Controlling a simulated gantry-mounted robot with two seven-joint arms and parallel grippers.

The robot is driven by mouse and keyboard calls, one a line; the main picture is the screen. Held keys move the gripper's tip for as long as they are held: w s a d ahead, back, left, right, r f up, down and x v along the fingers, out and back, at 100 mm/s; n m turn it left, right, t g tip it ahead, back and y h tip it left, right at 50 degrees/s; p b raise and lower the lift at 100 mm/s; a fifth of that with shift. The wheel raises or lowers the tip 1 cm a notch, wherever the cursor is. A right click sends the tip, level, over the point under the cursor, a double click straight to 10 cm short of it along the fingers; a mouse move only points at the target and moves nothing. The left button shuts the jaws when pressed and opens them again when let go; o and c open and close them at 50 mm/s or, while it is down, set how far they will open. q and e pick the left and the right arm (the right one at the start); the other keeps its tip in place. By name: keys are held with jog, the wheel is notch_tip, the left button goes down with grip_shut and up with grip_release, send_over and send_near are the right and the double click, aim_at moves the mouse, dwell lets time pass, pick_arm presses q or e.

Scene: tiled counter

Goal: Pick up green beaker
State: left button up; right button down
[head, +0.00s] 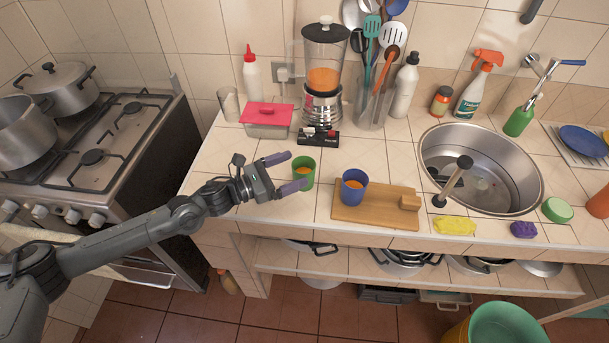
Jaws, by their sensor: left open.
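The green beaker (304,174) stands upright on the tiled counter, with something orange inside. My left gripper (286,171) comes in from the left and is open. Its two fingers point right toward the green beaker, one finger on the far side and one on the near side. The near finger partly overlaps the beaker's lower left edge in the picture. I cannot tell whether a finger touches it. My right gripper is not in view.
A blue cup (353,187) with orange content stands on a wooden board (385,206) just right of the beaker. A blender (323,75) and a red-lidded box (267,129) stand behind. The sink (490,160) is to the right, the stove (125,125) to the left.

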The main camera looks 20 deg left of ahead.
aim_at(314, 163)
pick_arm(q)
jog(key=shift+s+d+x, duration=0.1)
jog(key=shift+d+x, duration=0.05)
jog(key=shift+x, duration=1)
jog(key=shift+s+d+x, duration=0.1)
jog(key=shift+s+x, duration=0.05)
jog(key=shift+x, duration=1)
jog(key=shift+w+d, duration=0.45)
jog(key=shift+w, duration=0.1)
jog(key=c, duration=1.1)
